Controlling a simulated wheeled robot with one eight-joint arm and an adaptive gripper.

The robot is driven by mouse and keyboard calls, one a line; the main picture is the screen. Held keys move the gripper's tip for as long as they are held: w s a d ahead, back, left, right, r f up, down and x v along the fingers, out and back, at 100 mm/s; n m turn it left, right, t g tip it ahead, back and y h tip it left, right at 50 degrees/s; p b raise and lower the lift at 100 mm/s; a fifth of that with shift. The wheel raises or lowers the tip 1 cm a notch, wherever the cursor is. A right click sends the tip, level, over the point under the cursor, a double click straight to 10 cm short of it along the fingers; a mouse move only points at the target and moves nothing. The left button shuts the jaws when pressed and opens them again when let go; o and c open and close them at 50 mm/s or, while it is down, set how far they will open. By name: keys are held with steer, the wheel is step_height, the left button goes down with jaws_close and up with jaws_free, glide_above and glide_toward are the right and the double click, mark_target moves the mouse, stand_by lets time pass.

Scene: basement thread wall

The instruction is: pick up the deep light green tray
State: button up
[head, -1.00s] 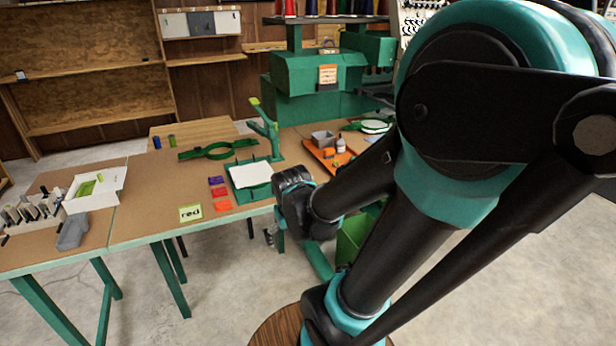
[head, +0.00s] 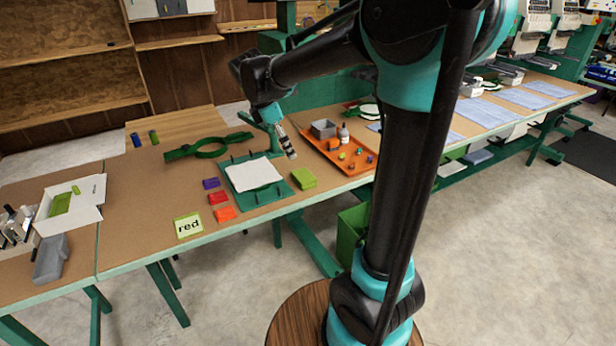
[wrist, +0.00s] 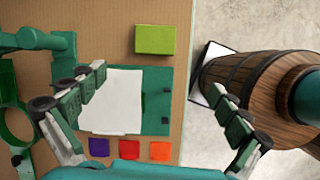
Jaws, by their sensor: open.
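The light green tray (head: 304,178) is a small box-like piece on the brown table, near its front edge and just right of the dark green board. In the wrist view the tray (wrist: 155,40) lies at the top, beyond the board, with nothing touching it. My gripper (head: 289,146) hangs above the table behind the tray and points down. In the wrist view my gripper (wrist: 165,108) has its fingers spread wide over the board, with nothing between them.
The dark green board (head: 270,197) holds a white cloth (head: 252,174). Purple (head: 211,184), red (head: 217,198) and orange (head: 224,214) pieces lie left of it. An orange tray (head: 325,150) with small items stands behind right. A wooden barrel (wrist: 245,85) stands off the table.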

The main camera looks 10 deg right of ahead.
steer(key=w+a+r+n, duration=0.1)
steer(key=a+r+n, duration=0.1)
glide_above(303, 176)
steer(key=a, duration=0.3)
steer(key=shift+h, duration=0.3)
step_height(303, 176, down, 11)
steer(key=shift+s+f, duration=0.1)
steer(key=shift+s+d+x, duration=0.1)
steer(key=shift+x, duration=0.85)
steer(key=shift+s+d+x, duration=0.1)
steer(key=shift+d+x, duration=0.05)
steer(key=shift+x, duration=0.8)
steer(key=shift+s+d+x, duration=0.1)
steer(key=shift+s+x, duration=0.05)
steer(key=shift+x, duration=0.75)
steer(key=shift+w, duration=0.15)
steer(key=shift+c, duration=0.5)
steer(key=c, duration=1)
steer(key=shift+r, duration=0.25)
